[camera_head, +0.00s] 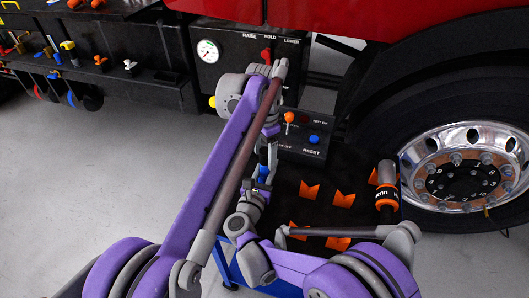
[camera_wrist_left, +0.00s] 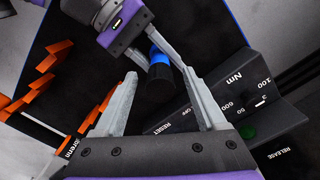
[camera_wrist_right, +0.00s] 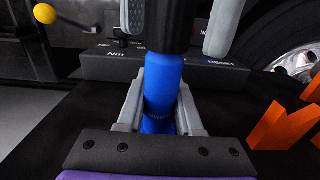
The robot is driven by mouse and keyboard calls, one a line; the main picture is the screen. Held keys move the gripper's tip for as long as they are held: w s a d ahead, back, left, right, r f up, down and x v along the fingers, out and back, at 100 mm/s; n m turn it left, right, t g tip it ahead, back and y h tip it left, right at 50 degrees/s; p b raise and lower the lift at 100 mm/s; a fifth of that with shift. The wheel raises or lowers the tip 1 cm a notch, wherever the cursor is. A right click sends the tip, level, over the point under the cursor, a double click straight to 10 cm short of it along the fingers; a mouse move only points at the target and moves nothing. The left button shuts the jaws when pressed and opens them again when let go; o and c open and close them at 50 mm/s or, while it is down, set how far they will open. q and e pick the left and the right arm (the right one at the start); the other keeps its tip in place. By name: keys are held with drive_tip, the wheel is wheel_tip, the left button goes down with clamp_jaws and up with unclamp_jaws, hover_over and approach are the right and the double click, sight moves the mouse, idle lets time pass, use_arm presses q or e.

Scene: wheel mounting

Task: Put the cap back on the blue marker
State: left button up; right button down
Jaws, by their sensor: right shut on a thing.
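The blue marker (camera_wrist_right: 163,90) stands roughly upright in my right gripper (camera_wrist_right: 162,108), which is shut on its blue part. A wider black part (camera_wrist_right: 168,25) sits at its upper end; I cannot tell whether this is the cap. In the left wrist view the black part (camera_wrist_left: 160,88) lies between the fingers of my left gripper (camera_wrist_left: 162,92), which is open with gaps on both sides. In the head view my left gripper (camera_head: 270,140) is above the right one, and a bit of blue marker (camera_head: 263,172) shows between them. No separate cap is visible.
A dark tray surface with orange holders (camera_head: 310,190) lies to the right, with an orange-banded tool (camera_head: 387,190) standing there. The control box (camera_head: 305,130) with a joystick and blue button is close behind the grippers. A truck wheel (camera_head: 465,170) stands at right.

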use_arm(q)
drive_tip(key=shift+r, duration=0.1)
drive_tip(key=shift+r, duration=3.65)
use_arm(e)
drive_tip(key=c, duration=0.5)
unclamp_jaws()
use_arm(q)
drive_tip(key=shift+s+r+p, duration=0.15)
drive_tip(key=shift+r+p, duration=0.35)
drive_tip(key=shift+r, duration=0.2)
use_arm(e)
drive_tip(key=v, duration=1)
drive_tip(key=shift+s+a+r, duration=0.1)
drive_tip(key=shift+s+a, duration=0.05)
drive_tip(key=shift+s, duration=0.25)
